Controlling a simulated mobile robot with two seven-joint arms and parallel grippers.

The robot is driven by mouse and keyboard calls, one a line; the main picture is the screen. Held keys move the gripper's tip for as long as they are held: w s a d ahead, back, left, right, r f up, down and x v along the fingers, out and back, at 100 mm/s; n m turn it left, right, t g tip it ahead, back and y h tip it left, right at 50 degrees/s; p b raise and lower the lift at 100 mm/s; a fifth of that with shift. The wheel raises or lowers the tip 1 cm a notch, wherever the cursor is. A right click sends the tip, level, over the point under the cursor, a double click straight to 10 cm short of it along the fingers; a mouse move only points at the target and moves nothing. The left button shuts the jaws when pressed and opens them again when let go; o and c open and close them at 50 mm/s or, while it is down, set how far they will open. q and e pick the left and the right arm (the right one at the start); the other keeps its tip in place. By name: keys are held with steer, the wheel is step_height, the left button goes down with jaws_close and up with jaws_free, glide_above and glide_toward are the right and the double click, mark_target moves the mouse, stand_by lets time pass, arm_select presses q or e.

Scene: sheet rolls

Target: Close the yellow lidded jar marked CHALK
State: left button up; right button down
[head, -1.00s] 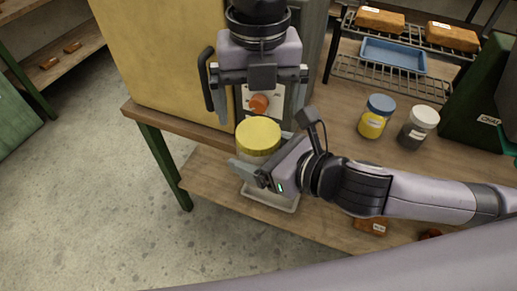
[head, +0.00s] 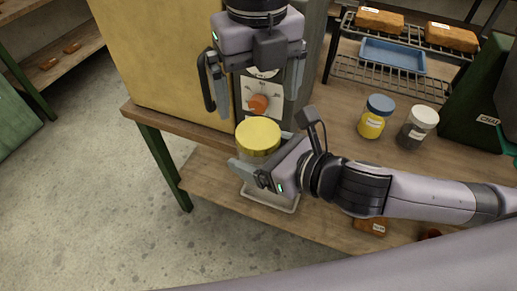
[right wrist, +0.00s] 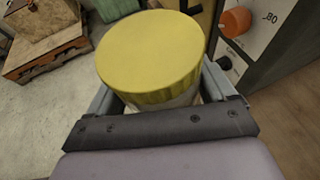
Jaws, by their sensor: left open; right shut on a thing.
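The jar (head: 259,153) has a yellow lid (head: 257,134) that sits on top of its pale body, above a light tray (head: 270,199) on the bench. My right gripper (head: 252,168) is shut around the jar's body from the right. In the right wrist view the yellow lid (right wrist: 151,52) fills the middle between the fingers and looks level on the jar. Its CHALK mark is not visible. My left gripper (head: 254,84) is open and empty, pointing down above and behind the jar, in front of the panel with the orange knob.
An orange knob (head: 258,104) is on the panel of a grey machine behind the jar. A blue-lidded jar (head: 376,116) and a white-lidded jar (head: 418,127) stand to the right. A wire rack (head: 388,78) holds a blue tray. The bench's front edge is close.

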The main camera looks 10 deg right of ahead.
mark_target(257, 132)
arm_select(q)
step_height(257, 132, down, 7)
steer(key=shift+f, duration=0.1)
stand_by(0.3)
steer(key=c, duration=1.1)
steer(key=shift+m, duration=1.7)
